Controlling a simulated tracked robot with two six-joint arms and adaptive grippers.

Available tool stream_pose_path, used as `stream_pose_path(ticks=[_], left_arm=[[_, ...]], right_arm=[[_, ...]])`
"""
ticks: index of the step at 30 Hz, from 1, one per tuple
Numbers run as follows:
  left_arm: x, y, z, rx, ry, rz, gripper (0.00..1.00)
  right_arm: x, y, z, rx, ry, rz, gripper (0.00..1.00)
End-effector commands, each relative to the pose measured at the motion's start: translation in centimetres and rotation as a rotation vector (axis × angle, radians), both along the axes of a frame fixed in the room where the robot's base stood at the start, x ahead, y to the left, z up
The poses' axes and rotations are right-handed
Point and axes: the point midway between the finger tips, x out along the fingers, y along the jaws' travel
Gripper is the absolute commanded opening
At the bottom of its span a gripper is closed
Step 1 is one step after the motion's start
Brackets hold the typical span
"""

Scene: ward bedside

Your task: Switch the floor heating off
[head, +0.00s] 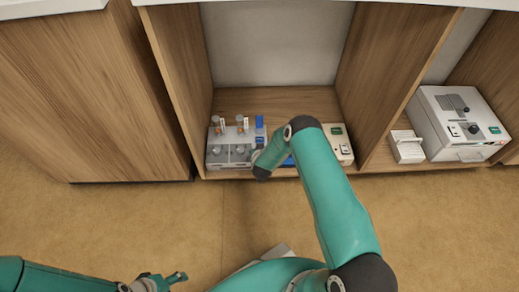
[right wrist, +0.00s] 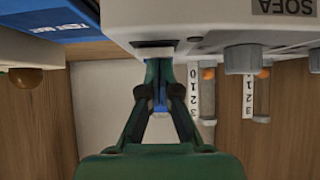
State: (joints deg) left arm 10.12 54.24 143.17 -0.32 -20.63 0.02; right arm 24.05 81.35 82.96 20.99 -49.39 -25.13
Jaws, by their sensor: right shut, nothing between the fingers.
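A grey-white manifold unit (head: 214,158) with round knobs and clear tubes stands on the low shelf of the middle cabinet bay. In the right wrist view its body (right wrist: 215,22) is close, with an upside-down "SOFA" label (right wrist: 283,6), a grey knob (right wrist: 243,60) and tubes with number scales (right wrist: 262,95). My right arm hides the gripper in the head view. My left gripper (head: 174,278) is low at the left, away from the shelf.
A blue box (right wrist: 45,18) is beside the unit in the wrist view. A cream device (head: 339,146) with a green display stands right of my arm. A white box device (head: 460,120) and a small white block (head: 407,146) are in the right bay. The floor (head: 110,215) ahead is clear.

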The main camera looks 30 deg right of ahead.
Motion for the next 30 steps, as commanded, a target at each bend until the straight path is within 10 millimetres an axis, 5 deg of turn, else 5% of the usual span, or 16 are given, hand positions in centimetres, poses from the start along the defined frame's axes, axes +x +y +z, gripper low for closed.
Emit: stream_pose_path(ticks=[24,30], left_arm=[[0.0,0.0,-1.1,0.0,0.0,0.0,0.59],[0.0,0.0,-0.1,0.0,0.0,0.0,0.59]], right_arm=[[1.3,-0.8,0.3,0.002,0.003,0.0,0.0],[1.4,-0.8,1.8,0.002,0.002,0.001,0.0]])
